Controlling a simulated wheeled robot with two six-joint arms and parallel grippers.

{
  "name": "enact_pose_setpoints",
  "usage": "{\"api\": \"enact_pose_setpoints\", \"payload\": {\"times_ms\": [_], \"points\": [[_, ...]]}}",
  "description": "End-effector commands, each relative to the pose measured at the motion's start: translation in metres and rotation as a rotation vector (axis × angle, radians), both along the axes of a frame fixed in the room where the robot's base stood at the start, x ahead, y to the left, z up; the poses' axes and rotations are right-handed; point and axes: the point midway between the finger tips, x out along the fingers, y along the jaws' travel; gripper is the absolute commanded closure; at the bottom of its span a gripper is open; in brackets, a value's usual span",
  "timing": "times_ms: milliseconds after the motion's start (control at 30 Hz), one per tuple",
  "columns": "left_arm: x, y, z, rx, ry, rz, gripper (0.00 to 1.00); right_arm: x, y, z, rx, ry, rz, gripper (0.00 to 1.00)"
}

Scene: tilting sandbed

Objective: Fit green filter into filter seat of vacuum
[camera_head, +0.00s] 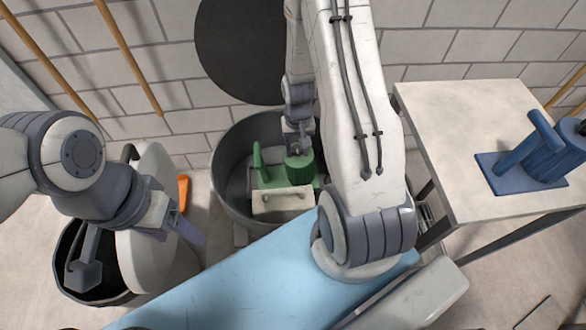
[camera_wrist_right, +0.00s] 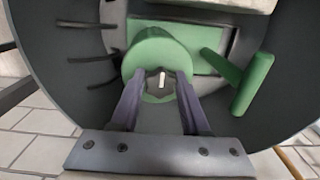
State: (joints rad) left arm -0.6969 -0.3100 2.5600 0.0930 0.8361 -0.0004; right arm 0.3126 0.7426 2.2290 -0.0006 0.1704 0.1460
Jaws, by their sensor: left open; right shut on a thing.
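The green filter (camera_head: 300,168) is a green plate with a round cylinder and an upright handle. It sits inside the open grey drum of the vacuum (camera_head: 229,192), low down behind a beige block (camera_head: 283,200). My right gripper (camera_head: 298,141) reaches down from above and is shut on the cylinder part. In the right wrist view the filter (camera_wrist_right: 160,50) lies between my right gripper's fingers (camera_wrist_right: 160,95), with its handle to the right. The filter seat is hidden under the filter, so I cannot tell whether the plate is fully down. My left gripper (camera_head: 176,230) is open and empty, left of the drum.
A blue filter (camera_head: 545,155) stands on the pale table (camera_head: 440,120) at right. A dark bin (camera_head: 68,245) with a white round disc (camera_head: 140,225) is at left. A dark round lid (camera_head: 240,45) stands up behind the drum. A small orange object (camera_head: 183,192) lies near the wall.

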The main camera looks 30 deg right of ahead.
Motion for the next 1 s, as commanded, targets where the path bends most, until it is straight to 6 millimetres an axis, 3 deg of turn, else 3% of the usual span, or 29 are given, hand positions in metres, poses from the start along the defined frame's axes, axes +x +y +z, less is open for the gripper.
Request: {"api": "enact_pose_setpoints", "payload": {"times_ms": [567,667,1000], "points": [[0.000,0.000,0.001,0.000,0.000,0.000,0.33,0.001,0.000,0.004,-0.001,-0.004,0.000,1.00],[0.000,0.000,0.003,0.000,0.000,0.000,0.33,0.002,-0.001,0.015,-0.002,-0.006,0.000,1.00],[0.000,0.000,0.013,0.000,0.000,0.000,0.33,0.002,-0.001,0.080,-0.002,-0.007,0.000,1.00]]}}
